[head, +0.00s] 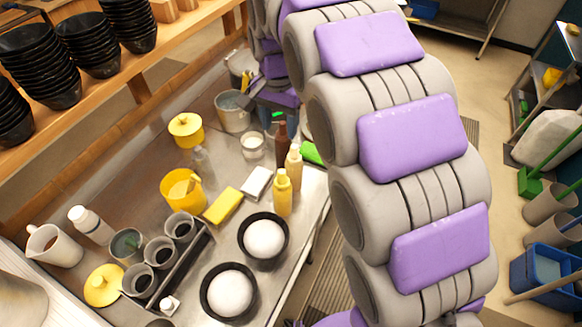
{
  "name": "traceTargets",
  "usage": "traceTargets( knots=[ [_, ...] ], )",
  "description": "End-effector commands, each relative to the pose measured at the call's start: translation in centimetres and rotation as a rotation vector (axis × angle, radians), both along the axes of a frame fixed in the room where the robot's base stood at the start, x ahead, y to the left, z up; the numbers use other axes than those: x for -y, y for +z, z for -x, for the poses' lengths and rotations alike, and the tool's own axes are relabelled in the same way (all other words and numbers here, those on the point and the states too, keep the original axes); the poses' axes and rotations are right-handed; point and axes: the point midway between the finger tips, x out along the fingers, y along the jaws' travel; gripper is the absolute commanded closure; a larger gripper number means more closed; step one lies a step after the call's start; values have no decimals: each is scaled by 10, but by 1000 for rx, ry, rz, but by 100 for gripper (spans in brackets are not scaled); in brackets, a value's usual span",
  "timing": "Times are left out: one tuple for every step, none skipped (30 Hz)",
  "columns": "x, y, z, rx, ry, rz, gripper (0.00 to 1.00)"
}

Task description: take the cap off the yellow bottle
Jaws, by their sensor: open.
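The yellow bottle (283,197) stands upright near the right edge of the metal counter, with its narrow pale yellow cap (282,173) on top. A beige bottle (294,163) and a brown bottle (281,142) stand close behind it. My grey and purple arm curves along the right side of the counter. My gripper (272,98) is at the far end of the counter, beyond the bottles and beside a metal pot. It is open, small and partly hidden by my arm. It is apart from the yellow bottle.
Two black bowls with white contents (265,238) (229,291) stand in front of the yellow bottle. A yellow sponge (223,206) and a white block (257,182) lie to its left. A metal pot (232,112) stands behind. Stacked black bowls (38,67) fill the upper shelf.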

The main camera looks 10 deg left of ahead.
Motion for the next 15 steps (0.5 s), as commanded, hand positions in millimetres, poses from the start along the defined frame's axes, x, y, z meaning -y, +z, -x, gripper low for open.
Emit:
traceTargets(
  knots=[
    [-1,-3,-1,-1,-1,-1,45],
    [0,-5,-1,-2,-2,-2,45],
    [2,-10,0,-3,-2,-2,45],
    [3,-15,0,-5,-2,-2,45],
    [4,-20,0,-7,-3,-2,45],
    [6,-28,0,-6,-2,-3,45],
    [6,-34,0,-5,-2,-4,45],
    [6,-40,0,-6,-2,-4,45],
    [6,-48,0,-7,-1,-5,45],
    [5,-54,1,-6,-1,-3,45],
    [5,-61,0,-6,-1,-3,45],
    [3,-69,0,-6,-1,-2,45],
    [3,-76,0,-7,-1,0,45],
    [1,-82,1,-9,-1,2,45],
    [-1,-90,0,-9,-2,3,45]
  ],
)
